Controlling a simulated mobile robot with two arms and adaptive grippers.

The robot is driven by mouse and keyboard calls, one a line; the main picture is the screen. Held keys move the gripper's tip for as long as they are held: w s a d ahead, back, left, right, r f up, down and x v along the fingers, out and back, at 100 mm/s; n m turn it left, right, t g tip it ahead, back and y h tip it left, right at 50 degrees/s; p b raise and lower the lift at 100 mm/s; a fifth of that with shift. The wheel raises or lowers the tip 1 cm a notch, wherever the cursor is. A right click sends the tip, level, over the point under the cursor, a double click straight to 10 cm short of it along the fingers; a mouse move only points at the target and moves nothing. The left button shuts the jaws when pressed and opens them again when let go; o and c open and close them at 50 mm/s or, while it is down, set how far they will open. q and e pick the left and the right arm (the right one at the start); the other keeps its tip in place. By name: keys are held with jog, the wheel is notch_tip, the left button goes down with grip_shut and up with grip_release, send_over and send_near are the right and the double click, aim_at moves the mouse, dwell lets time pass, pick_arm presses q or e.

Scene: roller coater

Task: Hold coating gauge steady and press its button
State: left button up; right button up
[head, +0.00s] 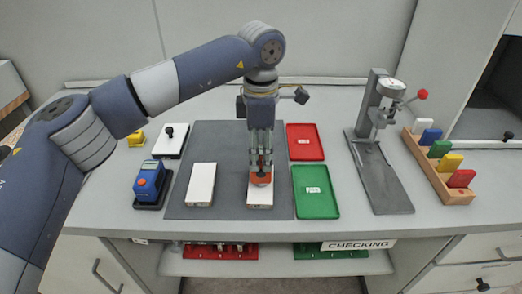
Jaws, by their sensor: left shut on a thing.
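A small blue device (148,183) with a grey screen and a red part, which looks like a gauge, rests on a dark base at the left of the bench. My left gripper (260,170) points down over the right-hand white block (260,198) on the dark grey mat (230,150). It is shut on a small orange-red thing (260,179), mostly hidden by the fingers, at the top of that block. I cannot tell whether this thing is the coating gauge, and no button on it shows. My right gripper is not in view.
Another white block (201,184) lies on the mat. A red tray (305,142) and a green tray (316,191) lie to its right. Beyond stand a dial tester (382,160) and a wooden rack (440,175) of coloured plates. A white plate with a black knob (171,141) lies behind left.

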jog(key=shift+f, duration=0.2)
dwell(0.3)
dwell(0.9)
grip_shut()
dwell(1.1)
